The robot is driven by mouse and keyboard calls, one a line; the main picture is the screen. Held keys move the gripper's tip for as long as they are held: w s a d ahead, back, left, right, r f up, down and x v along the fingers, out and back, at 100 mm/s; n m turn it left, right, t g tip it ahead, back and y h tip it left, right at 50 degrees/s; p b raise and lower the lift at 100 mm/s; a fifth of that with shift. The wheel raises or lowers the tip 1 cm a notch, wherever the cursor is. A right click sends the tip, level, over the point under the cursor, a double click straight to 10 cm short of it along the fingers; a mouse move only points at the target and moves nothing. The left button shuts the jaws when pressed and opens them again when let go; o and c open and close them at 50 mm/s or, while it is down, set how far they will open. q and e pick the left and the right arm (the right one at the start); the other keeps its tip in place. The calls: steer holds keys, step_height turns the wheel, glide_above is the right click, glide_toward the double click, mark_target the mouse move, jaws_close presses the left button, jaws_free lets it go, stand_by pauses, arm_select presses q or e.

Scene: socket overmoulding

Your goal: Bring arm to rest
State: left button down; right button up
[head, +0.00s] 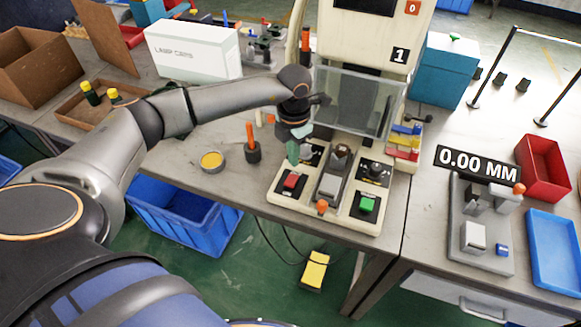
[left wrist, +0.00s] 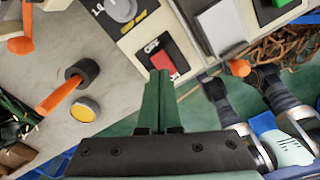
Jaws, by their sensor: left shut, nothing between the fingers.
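My left arm reaches in from the left in the head view. My left gripper (head: 293,150) points down over the left side of the machine's control base (head: 279,186), near the red button (head: 291,181). In the left wrist view the two green fingers of the left gripper (left wrist: 159,75) are together with nothing between them. The red button (left wrist: 168,57) shows just beyond the fingertips there; I cannot tell whether they touch anything. My right gripper does not show clearly in either view.
A machine with a clear guard (head: 357,100) stands behind the base. An orange-handled tool (head: 251,142) and a yellow-topped tin (head: 212,160) stand left of it. A blue crate (head: 183,212) is on the floor below. A gauge plate (head: 480,225) and blue tray (head: 553,250) lie right.

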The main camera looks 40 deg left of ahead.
arm_select(q)
steer(key=shift+r+p, duration=0.45)
steer(key=shift+r, duration=0.5)
